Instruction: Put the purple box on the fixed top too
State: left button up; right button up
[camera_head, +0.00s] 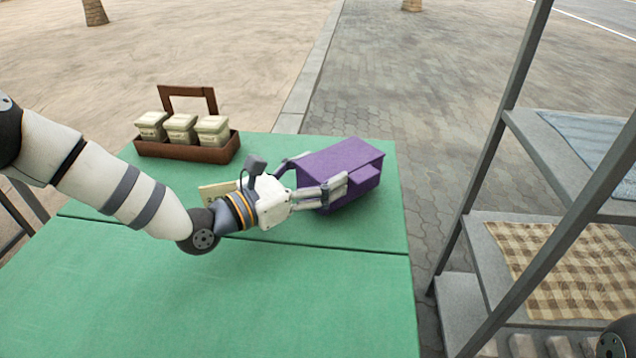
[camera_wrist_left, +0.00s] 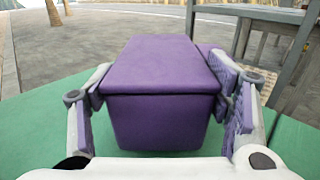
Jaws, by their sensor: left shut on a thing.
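The purple box (camera_head: 340,165) is at the far right part of the green table, beyond the seam that crosses the top. It has a flat lid and a smaller block on its right side. My left gripper (camera_head: 318,182) has its fingers on two opposite sides of the box and is shut on it. In the left wrist view the purple box (camera_wrist_left: 160,85) sits level between the two finger pads. I cannot tell whether its underside touches the table. The green table top (camera_head: 250,300) is in two parts, split by the seam. My right gripper is out of view.
A brown wooden carrier (camera_head: 190,152) with lidded cream jars (camera_head: 180,128) stands at the far left of the table. A small cream card (camera_head: 214,190) is partly hidden behind my left wrist. The near part is clear. A grey shelf rack (camera_head: 470,285) with cloths stands at the right.

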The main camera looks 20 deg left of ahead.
pick_arm(q)
jog(key=shift+f, duration=0.9)
jog(key=o, duration=1.1)
jog(key=shift+r, duration=0.3)
jog(key=p+v, duration=0.1)
jog(key=v, duration=1)
jog(key=shift+w, duration=0.1)
jog(key=shift+s+a+f, duration=0.15)
jog(key=shift+s+a, duration=0.15)
jog(key=shift+s, duration=0.25)
